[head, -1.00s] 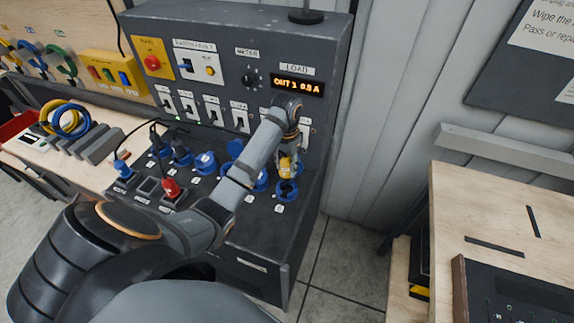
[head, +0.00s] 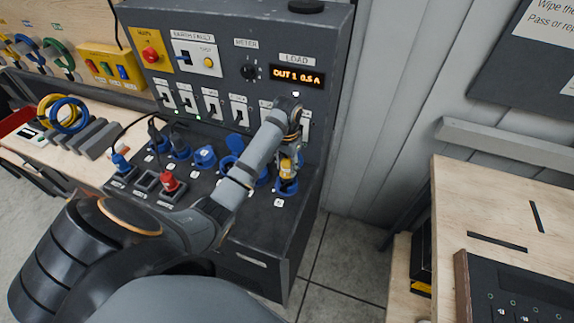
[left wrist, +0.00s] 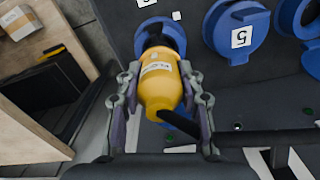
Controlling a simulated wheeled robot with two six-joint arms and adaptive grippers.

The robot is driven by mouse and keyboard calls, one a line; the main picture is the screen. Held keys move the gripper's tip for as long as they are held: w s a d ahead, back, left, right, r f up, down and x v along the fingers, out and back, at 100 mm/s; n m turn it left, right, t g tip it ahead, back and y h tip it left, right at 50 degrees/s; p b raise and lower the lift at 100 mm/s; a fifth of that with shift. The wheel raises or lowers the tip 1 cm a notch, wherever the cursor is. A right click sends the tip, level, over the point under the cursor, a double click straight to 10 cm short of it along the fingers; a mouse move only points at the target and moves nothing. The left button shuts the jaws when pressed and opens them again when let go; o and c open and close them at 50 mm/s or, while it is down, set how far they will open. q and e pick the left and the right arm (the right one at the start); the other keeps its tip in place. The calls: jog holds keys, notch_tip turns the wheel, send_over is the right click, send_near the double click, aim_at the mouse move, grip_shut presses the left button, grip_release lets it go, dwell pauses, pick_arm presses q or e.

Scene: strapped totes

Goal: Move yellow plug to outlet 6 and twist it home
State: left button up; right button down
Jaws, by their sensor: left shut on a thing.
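My left gripper (head: 289,155) is shut on the yellow plug (head: 287,169) above the rightmost blue outlet (head: 287,190) on the dark bench unit. In the left wrist view the gripper (left wrist: 160,76) has one finger on each side of the yellow plug (left wrist: 163,88), with a black cable at its near end. The plug's dark front end is at the mouth of the blue outlet (left wrist: 172,28); how deep it sits is hidden. A lidded outlet marked 5 (left wrist: 229,32) is beside it. My right gripper is not in view.
Other blue outlets (head: 204,157) run to the left, near a red plug (head: 169,182) and a blue plug (head: 120,163). The upright panel with switches and a load display (head: 297,76) rises behind. A wooden table (head: 470,200) stands at the right, past a floor gap.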

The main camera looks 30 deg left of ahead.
pick_arm(q)
jog(key=shift+f, duration=0.4)
jog(key=shift+f, duration=0.3)
jog(key=shift+f+b, duration=0.3)
jog(key=shift+f, duration=0.35)
dwell(0.4)
jog(key=shift+f, duration=0.5)
dwell(0.3)
jog(key=shift+r+m+p, duration=0.1)
jog(key=shift+m+p, duration=0.3)
jog(key=shift+p, duration=0.05)
jog(key=shift+m+p, duration=0.75)
jog(key=shift+m, duration=0.05)
